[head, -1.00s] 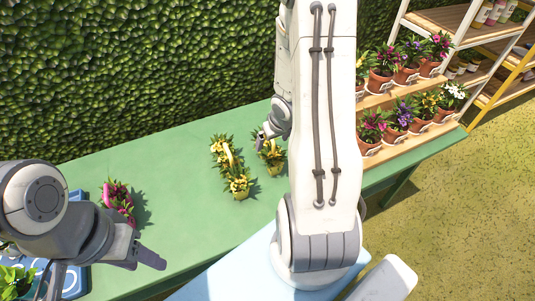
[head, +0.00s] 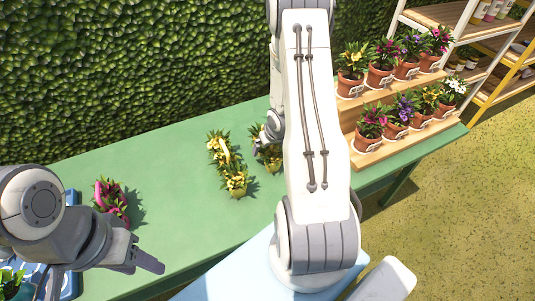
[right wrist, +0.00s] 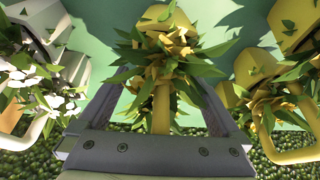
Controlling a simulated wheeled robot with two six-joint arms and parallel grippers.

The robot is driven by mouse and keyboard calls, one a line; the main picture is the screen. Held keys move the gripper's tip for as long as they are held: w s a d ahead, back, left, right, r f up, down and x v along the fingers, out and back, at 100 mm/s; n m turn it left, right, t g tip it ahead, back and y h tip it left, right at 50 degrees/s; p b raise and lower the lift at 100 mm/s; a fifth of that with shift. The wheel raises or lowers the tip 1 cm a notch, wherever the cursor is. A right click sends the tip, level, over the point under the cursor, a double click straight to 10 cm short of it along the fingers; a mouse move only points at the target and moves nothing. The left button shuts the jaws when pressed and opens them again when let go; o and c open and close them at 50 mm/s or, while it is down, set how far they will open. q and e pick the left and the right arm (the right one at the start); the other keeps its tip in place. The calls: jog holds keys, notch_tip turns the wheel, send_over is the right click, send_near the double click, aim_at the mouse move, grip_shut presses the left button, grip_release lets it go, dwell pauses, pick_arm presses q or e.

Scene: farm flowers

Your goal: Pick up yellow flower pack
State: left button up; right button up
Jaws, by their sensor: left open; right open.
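A yellow flower pack (head: 267,157) with green leaves stands on the green table, partly hidden by my right arm in the head view. In the right wrist view the pack's yellow handle and flowers (right wrist: 163,60) lie between the spread fingers of my right gripper (right wrist: 165,85). My right gripper (head: 266,138) is open just above and around the pack; contact cannot be told. A second yellow flower pack (head: 235,180) stands to its left, likely the one at the right of the wrist view (right wrist: 270,100). My left gripper (head: 150,261) is open, low at the left, away from the packs.
A white flower pack (right wrist: 45,80) stands close at the left of the right wrist view. Pink flowers (head: 112,200) are at the table's left, near a blue tray (head: 72,285). Potted flowers stand on a wooden stepped rack (head: 375,150). The middle of the green table (head: 165,190) is clear.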

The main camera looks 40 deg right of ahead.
grip_shut()
dwell(0.3)
